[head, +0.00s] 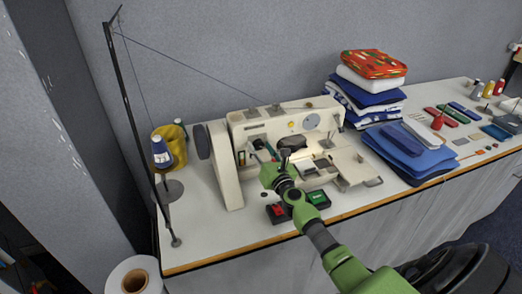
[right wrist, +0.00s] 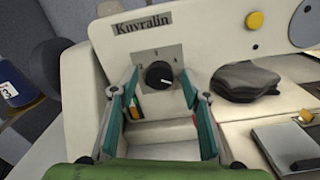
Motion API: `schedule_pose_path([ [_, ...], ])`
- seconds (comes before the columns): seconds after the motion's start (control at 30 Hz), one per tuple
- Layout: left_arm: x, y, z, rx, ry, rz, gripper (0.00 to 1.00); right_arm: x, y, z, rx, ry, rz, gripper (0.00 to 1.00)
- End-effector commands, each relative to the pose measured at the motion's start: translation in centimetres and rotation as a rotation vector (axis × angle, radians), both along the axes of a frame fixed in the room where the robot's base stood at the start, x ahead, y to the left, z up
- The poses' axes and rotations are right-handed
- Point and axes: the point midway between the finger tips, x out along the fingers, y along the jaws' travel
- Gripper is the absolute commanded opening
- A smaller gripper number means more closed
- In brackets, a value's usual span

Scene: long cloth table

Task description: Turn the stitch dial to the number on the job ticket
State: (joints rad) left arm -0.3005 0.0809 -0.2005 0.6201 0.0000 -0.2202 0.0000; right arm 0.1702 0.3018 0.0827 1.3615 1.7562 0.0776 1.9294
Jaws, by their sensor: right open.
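The stitch dial (right wrist: 159,74) is a round black knob on a grey plate on the front of the cream sewing machine (head: 290,125). The digits 2, 3 and 4 show around it, and a white mark lies on its lower right part. My right gripper (right wrist: 160,86) is open, its teal-padded fingers apart on the left and right of the dial, with no contact visible. In the head view the right gripper (head: 263,156) is at the machine's front and covers the dial. I cannot make out a job ticket. My left gripper is not in view.
A dark cloth bundle (right wrist: 245,80) lies right of the dial. Folded blue cloths (head: 408,150) lie right of the machine. A thread stand (head: 135,120) rises at the left.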

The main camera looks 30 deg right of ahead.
Motion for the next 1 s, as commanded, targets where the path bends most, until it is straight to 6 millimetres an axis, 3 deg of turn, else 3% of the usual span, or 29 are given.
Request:
schedule_pose_path([
  [0.3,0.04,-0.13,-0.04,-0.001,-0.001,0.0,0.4,0.21,-0.04,-0.03,-0.001,0.001,0.0,0.43],
  [0.47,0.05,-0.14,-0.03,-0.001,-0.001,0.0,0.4,0.19,-0.03,-0.03,-0.001,0.001,0.0,0.04],
  [1.0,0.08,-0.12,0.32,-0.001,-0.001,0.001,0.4,0.19,-0.03,0.05,-0.115,0.028,0.0,0.04],
])
